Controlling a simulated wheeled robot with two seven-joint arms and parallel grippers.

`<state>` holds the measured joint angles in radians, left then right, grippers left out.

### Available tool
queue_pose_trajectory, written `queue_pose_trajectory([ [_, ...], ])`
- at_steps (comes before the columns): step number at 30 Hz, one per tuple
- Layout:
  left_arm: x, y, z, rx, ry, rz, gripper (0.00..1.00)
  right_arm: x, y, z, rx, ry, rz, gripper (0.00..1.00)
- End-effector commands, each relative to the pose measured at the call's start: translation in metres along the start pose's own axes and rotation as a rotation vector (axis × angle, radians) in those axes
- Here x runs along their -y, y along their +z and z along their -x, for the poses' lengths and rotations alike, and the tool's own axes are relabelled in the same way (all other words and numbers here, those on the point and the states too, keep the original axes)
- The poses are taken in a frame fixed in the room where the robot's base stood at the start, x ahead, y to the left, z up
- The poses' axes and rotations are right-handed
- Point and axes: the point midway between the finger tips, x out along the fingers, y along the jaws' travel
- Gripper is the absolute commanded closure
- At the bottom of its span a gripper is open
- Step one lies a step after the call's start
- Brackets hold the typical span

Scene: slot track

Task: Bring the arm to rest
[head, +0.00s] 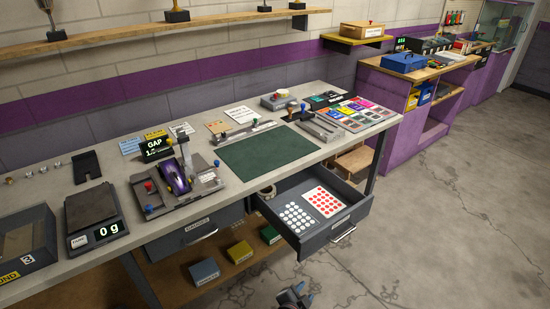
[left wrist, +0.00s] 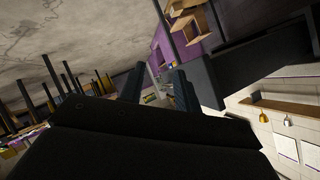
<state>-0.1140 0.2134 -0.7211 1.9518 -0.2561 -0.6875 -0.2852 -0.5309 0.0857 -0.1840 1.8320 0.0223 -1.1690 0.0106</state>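My left gripper (head: 302,294) shows at the bottom edge of the head view, low in front of the bench and away from it. In the left wrist view its two dark fingers (left wrist: 157,88) stand apart with a gap and nothing between them. Most of the left arm is out of the head view. My right gripper is not in view.
The grey bench (head: 215,205) holds a scale (head: 95,215) reading 0 g, a purple car (head: 174,177) in a gauge fixture and a green mat (head: 270,151). An open drawer (head: 318,242) juts out, holding white and red discs. Clear concrete floor (head: 450,210) lies right.

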Motion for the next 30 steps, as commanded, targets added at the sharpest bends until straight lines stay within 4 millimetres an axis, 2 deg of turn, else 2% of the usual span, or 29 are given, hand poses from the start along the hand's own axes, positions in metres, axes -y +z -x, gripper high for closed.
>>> queue_pose_trajectory([
  [5, 0.012, 0.051, -0.008, 0.172, 0.034, 0.184, 0.67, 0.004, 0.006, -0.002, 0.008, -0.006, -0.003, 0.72],
  [10, 0.013, 0.126, -0.001, 0.394, 0.065, 0.417, 0.67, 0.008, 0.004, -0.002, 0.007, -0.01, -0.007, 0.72],
  [13, 0.001, 0.178, 0.014, 0.532, 0.086, 0.562, 0.67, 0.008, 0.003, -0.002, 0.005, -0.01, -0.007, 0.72],
  [18, -0.037, 0.267, 0.057, 0.737, 0.121, 0.753, 0.67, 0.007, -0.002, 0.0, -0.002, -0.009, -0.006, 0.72],
  [22, -0.072, 0.323, 0.097, 0.836, 0.127, 0.855, 0.67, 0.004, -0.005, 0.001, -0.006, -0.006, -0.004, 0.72],
  [24, -0.091, 0.345, 0.119, 0.881, 0.126, 0.887, 0.67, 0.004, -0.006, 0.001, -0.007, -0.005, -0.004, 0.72],
  [26, -0.107, 0.357, 0.135, 0.91, 0.13, 0.907, 0.67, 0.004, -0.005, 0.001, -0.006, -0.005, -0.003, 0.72],
  [30, -0.141, 0.366, 0.16, 0.951, 0.155, 0.927, 0.67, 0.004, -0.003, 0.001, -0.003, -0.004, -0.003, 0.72],
])
